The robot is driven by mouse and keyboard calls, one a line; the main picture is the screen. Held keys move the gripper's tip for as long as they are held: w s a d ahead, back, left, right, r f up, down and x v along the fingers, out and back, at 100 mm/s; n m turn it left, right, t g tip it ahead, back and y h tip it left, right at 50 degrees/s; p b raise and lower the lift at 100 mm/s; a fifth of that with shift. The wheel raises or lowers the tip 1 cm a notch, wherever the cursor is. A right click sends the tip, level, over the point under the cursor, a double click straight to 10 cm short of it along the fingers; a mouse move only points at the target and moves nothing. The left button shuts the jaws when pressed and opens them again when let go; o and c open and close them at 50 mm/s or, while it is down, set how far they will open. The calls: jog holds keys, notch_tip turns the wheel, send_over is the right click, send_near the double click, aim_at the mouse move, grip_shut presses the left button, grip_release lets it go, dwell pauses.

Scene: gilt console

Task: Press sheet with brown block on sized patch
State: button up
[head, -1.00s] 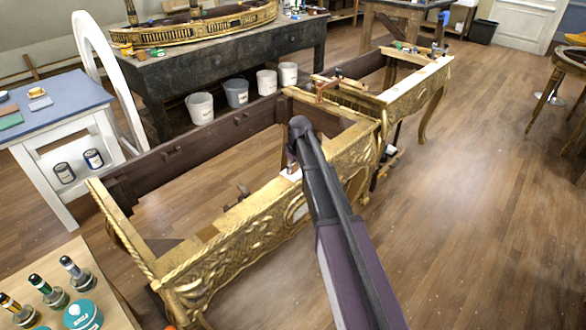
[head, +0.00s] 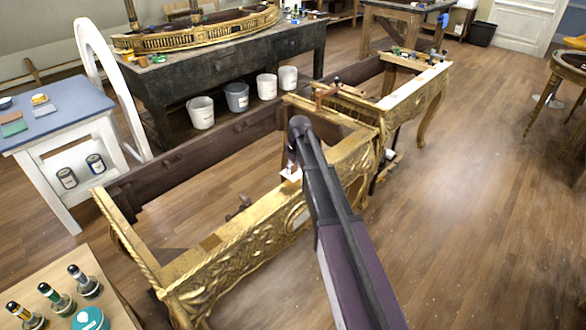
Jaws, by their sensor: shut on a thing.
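The gilt console (head: 222,262) stands in the middle of the head view, its carved front facing me. My gripper (head: 291,166) is at the end of my arm, small and partly hidden by it, just above the console's front rail. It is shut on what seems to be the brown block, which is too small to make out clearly. A small white piece, perhaps the sheet (head: 291,175), shows right below the gripper. I cannot tell whether they touch. A pale oval patch (head: 298,216) shows on the carved front, partly beside my arm; I cannot tell if it is the sized patch.
A wooden table with several bottles (head: 62,299) and a teal tin (head: 90,319) is at lower left. A blue-topped white table (head: 75,99) stands at left. A dark workbench (head: 230,68) with several buckets (head: 237,97) is behind. Open floor (head: 480,220) lies to the right.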

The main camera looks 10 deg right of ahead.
jog(key=shift+r+p, duration=0.9)
jog(key=shift+r, duration=0.2)
